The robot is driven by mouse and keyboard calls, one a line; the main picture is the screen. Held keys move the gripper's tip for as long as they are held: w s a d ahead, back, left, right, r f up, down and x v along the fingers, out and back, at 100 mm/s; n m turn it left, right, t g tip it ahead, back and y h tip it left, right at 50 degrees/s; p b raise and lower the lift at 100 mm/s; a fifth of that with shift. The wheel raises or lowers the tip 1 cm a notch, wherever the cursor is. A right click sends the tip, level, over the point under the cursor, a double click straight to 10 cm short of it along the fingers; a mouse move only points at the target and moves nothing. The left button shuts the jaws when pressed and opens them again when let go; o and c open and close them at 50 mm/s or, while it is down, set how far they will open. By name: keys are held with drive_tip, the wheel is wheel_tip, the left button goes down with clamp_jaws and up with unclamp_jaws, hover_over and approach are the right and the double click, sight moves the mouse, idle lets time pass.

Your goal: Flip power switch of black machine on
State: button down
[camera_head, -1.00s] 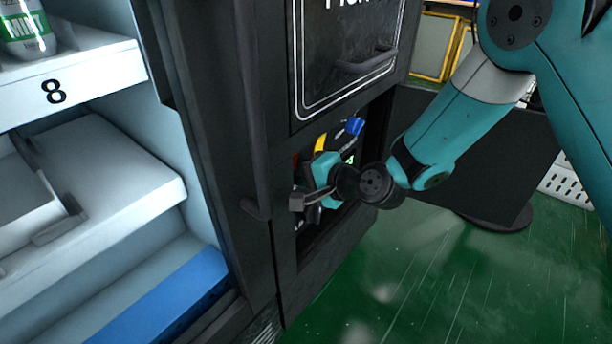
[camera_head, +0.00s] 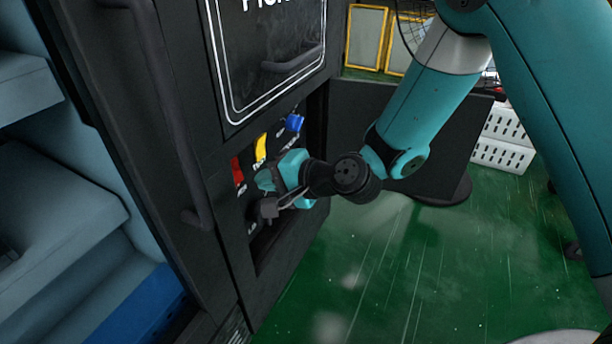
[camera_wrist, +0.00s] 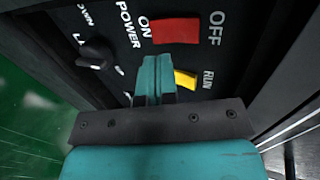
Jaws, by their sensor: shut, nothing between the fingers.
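The black machine (camera_head: 110,110) has a recessed control panel low on its front. The red power switch (camera_head: 237,172) is at the panel's left part. In the wrist view the red switch (camera_wrist: 176,31) lies between the labels ON and OFF, with POWER beside ON. My gripper (camera_head: 262,182) is inside the recess, close to the red switch. In the wrist view my gripper (camera_wrist: 154,68) is shut and empty, its tips just below the switch near its ON end. I cannot tell whether they touch it, or which way the switch is tipped.
A yellow switch (camera_wrist: 186,79) labelled RUN is right beside my fingers. A black knob (camera_wrist: 95,55) is to their left. A blue control (camera_head: 294,122) is farther right on the panel. A black handle (camera_head: 170,120) stands left of the recess. Green floor (camera_head: 400,270) is open to the right.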

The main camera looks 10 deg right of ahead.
drive_tip(key=v, duration=0.8)
drive_tip(key=shift+r, duration=0.45)
